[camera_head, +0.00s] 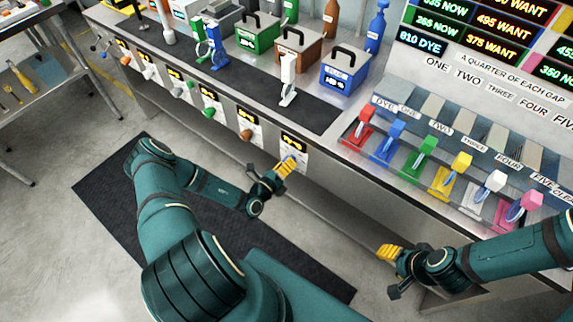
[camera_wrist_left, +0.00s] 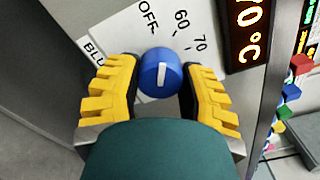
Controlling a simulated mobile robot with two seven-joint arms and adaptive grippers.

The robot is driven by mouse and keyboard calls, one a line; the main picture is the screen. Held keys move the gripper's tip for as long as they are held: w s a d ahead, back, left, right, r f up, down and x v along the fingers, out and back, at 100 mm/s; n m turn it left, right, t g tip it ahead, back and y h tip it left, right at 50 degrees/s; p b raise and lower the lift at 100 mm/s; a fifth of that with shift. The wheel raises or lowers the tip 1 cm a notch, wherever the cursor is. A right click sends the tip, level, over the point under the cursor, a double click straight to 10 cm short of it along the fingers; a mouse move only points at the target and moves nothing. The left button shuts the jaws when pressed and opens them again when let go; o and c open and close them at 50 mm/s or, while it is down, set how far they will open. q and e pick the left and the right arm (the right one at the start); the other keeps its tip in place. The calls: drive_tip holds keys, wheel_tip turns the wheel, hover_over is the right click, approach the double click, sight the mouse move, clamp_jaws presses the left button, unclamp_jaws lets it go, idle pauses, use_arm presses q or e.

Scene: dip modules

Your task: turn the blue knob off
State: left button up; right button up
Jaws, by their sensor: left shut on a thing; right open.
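The blue knob (camera_wrist_left: 160,72) sits on a white dial plate (camera_wrist_left: 112,33) marked OFF, 60 and 70. Its white pointer line stands nearly upright in the left wrist view, between the OFF and 60 marks. My left gripper (camera_wrist_left: 161,84) has its yellow fingers on both sides of the knob and is shut on it. In the head view my left gripper (camera_head: 284,168) is at the rightmost dial plate (camera_head: 294,142) on the bench front. My right gripper (camera_head: 387,252) is open and empty, low in front of the bench, away from the knob.
Other knobs, including a green one (camera_head: 209,112), line the bench front to the left. Coloured levers, one red (camera_head: 361,126), stand on the bench at right. A blue lidded box (camera_head: 345,77) is above.

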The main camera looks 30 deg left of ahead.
use_arm(q)
drive_tip(key=shift+d+n, duration=0.1)
drive_tip(key=shift+n, duration=1.5)
drive_tip(key=o, duration=1.2)
drive_tip(key=s+a, duration=0.1)
drive_tip(key=s, duration=1.1)
